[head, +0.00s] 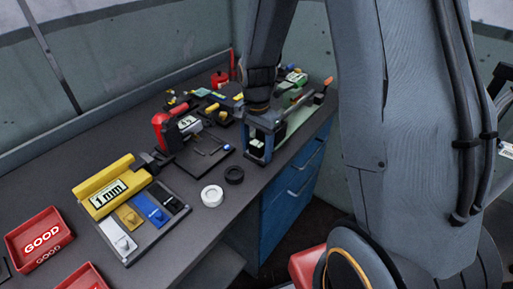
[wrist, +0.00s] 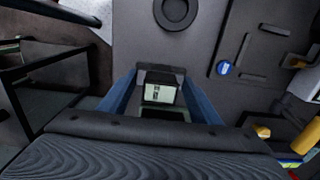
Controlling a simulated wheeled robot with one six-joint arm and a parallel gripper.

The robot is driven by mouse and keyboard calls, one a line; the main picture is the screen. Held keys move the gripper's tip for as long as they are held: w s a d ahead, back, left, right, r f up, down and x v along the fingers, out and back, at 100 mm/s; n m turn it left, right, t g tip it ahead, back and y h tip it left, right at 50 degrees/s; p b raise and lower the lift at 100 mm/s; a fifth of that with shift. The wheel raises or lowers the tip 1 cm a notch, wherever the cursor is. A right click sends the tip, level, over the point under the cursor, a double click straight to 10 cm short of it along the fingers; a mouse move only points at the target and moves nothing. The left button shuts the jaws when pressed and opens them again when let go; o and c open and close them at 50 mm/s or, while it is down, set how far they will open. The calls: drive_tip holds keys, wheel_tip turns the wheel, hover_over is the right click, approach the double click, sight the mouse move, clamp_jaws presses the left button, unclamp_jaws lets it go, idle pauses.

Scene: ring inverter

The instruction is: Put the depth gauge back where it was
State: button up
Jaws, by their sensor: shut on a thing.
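My gripper (head: 258,152) has blue fingers and is over the bench's front edge, right of the black ring. It is shut on a small dark block with a pale label, which I take to be the depth gauge (head: 257,143). In the wrist view the depth gauge (wrist: 158,92) sits between the two blue fingers of my gripper (wrist: 160,84), label facing the camera. Its lower part is hidden. A black plate (head: 197,158) with slots and a blue knob lies left of my gripper, and also shows in the wrist view (wrist: 252,45).
A white ring (head: 212,187) and a black ring (head: 234,167) lie near the bench edge. A yellow block marked 1mm (head: 99,204) stands by a tray of coloured pieces. Red GOOD bins (head: 27,248) are at the left. A red-handled tool (head: 160,122) and clutter fill the back.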

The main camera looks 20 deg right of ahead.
sight(257, 144)
drive_tip(key=o, duration=1.4)
drive_tip(key=shift+c, duration=0.2)
wheel_tip(257, 144, up, 11)
drive_tip(key=shift+f+b, duration=0.1)
drive_tip(key=shift+b, duration=0.7)
drive_tip(key=s+f+n+t, duration=0.1)
drive_tip(key=s+f+n, duration=0.3)
drive_tip(key=s+n, duration=0.7)
drive_tip(key=shift+s, duration=1.05)
drive_tip(key=shift+a, duration=0.1)
